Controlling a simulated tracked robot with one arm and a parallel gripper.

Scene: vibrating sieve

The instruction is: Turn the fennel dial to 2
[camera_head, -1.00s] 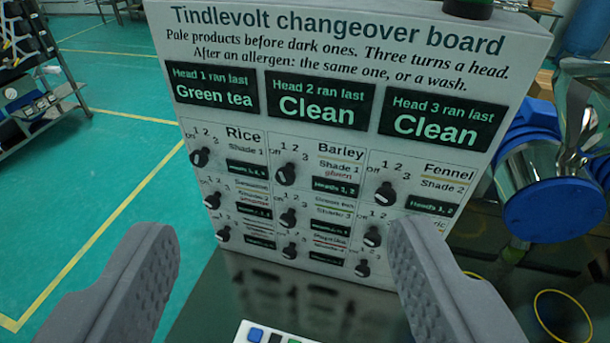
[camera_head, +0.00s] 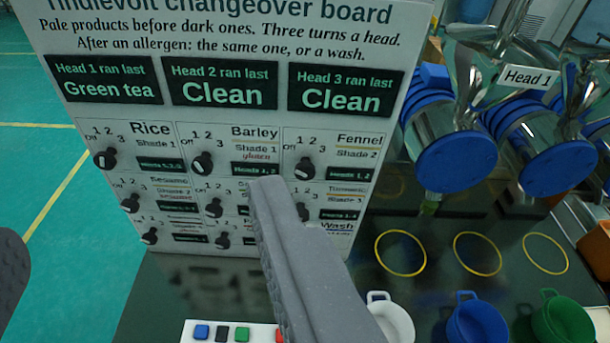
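The fennel dial (camera_head: 304,168) is a black knob in the top right cell of the changeover board (camera_head: 345,22), under the word Fennel. A scale of off, 1, 2, 3 runs around it. Its pointer appears turned toward off, though it is small. My gripper (camera_head: 145,230) is open and empty. Its right finger stands in front of the board's lower part, just below and left of the fennel dial, not visibly touching it. Its left finger shows only at the left edge. The right finger hides parts of the lower dial cells.
Other dials, including rice (camera_head: 105,159) and barley (camera_head: 202,163), sit close by on the board. Blue-capped metal machine heads (camera_head: 462,160) stand right. White (camera_head: 392,322), blue (camera_head: 480,322) and green (camera_head: 562,322) cups and yellow rings (camera_head: 400,253) are on the dark table. A button panel (camera_head: 190,334) lies in front.

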